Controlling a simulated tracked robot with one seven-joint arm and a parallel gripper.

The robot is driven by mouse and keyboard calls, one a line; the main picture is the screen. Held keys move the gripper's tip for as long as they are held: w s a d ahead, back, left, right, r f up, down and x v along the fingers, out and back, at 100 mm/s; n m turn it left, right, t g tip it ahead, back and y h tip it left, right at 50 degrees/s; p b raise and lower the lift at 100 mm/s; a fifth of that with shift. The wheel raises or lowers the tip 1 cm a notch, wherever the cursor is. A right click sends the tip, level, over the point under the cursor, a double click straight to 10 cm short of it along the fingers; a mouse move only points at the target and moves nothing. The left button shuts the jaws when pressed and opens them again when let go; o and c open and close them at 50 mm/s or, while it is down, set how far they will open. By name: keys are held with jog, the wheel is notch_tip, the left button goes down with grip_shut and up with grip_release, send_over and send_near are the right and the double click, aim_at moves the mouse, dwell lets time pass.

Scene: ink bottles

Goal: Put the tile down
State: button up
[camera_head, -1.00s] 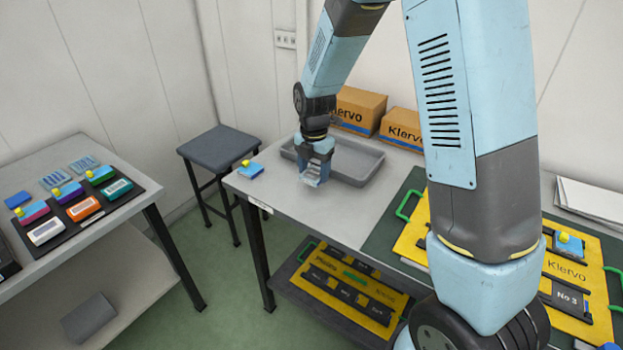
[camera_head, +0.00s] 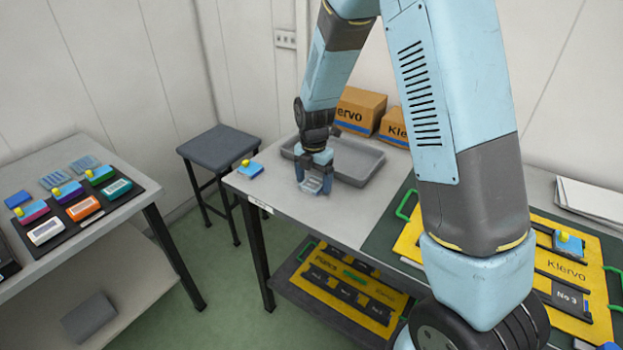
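My gripper (camera_head: 313,180) is low over the near left part of the grey table (camera_head: 345,222), pointing down. Its two blue fingers stand apart, one on each side of a small grey-blue ribbed tile (camera_head: 314,185). The tile appears to lie flat on the table top between the fingers. The fingers look spread wider than the tile, though any contact on the far side is hidden.
A grey tray (camera_head: 358,166) is just behind my gripper, with Klervo boxes (camera_head: 358,108) beyond. A blue tile with a yellow knob (camera_head: 250,169) lies left. Yellow Klervo boards (camera_head: 565,262) are right. The left table (camera_head: 110,230) holds coloured blocks and ribbed tiles.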

aim_at(313, 183)
jog(key=shift+o, duration=0.2)
jog(key=shift+r, duration=0.15)
jog(key=s+d+r+m+t, duration=0.1)
jog(key=s+d+r+m, duration=0.15)
jog(key=r, duration=0.75)
jog(key=s+d+r+m, duration=0.1)
jog(key=d+r+m, duration=0.25)
jog(key=r, duration=0.65)
jog(key=s+d+r+m+t, duration=0.1)
jog(key=s+d+r+m, duration=0.2)
jog(key=s+m, duration=0.4)
jog(key=s+d+r+m+t, duration=0.2)
jog(key=s+d+r+m, duration=0.1)
jog(key=s+d+m, duration=0.2)
jog(key=s+d+r+m+t, duration=0.1)
jog(key=s+d+r+m, duration=0.3)
jog(key=s+m, duration=0.6)
jog(key=shift+t, duration=0.3)
jog(key=shift+c, duration=0.4)
